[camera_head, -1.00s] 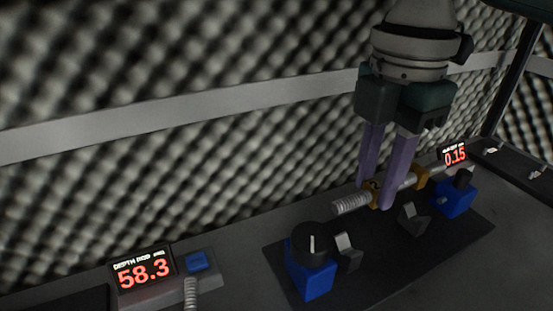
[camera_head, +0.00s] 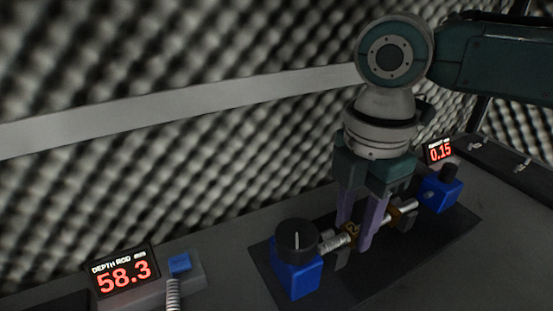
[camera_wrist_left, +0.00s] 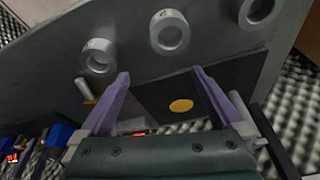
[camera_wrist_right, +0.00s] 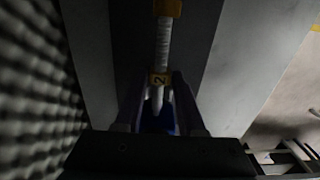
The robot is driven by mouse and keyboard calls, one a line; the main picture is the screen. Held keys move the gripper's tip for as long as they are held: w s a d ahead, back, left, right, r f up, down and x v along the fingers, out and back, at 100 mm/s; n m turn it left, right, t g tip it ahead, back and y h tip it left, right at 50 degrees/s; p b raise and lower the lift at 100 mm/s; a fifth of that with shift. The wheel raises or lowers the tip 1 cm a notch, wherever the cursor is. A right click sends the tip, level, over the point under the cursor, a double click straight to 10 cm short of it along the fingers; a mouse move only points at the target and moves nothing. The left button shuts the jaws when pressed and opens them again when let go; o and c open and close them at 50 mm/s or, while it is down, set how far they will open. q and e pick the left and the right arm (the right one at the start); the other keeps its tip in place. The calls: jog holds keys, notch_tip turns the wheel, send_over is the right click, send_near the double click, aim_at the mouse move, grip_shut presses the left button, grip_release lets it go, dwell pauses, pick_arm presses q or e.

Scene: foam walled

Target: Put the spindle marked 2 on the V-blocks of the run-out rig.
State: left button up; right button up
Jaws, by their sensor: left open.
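The spindle (camera_head: 331,243), a pale shaft with a threaded near end and brass bands, one marked 2, lies across the run-out rig's dark plate (camera_head: 372,285). My right gripper (camera_head: 358,230) points down with its purple fingers on either side of the spindle and appears shut on it. The near V-block (camera_head: 342,259) and far V-block (camera_head: 405,221) are under the shaft; contact is hard to tell. The right wrist view shows the 2 band (camera_wrist_right: 158,80) between the fingers. My left gripper (camera_wrist_left: 160,82) is open and empty, outside the head view.
Blue blocks with black knobs (camera_head: 297,277) (camera_head: 441,192) stand at both rig ends, near a 0.15 display (camera_head: 439,151). A depth rod gauge (camera_head: 125,276) reads 58.3. Grey rings (camera_wrist_left: 169,32) and a yellow disc (camera_wrist_left: 181,106) lie by the left gripper. Foam wall (camera_head: 200,180) runs behind.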

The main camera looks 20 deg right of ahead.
aim_at(353, 229)
pick_arm(q)
jog(key=shift+a, duration=0.1)
pick_arm(e)
jog(key=o, duration=0.3)
pick_arm(q)
notch_tip(353, 229, up, 2)
jog(key=shift+r+p, duration=0.1)
jog(key=shift+p, duration=0.9)
pick_arm(e)
notch_tip(353, 229, up, 12)
jog(key=shift+r, duration=0.2)
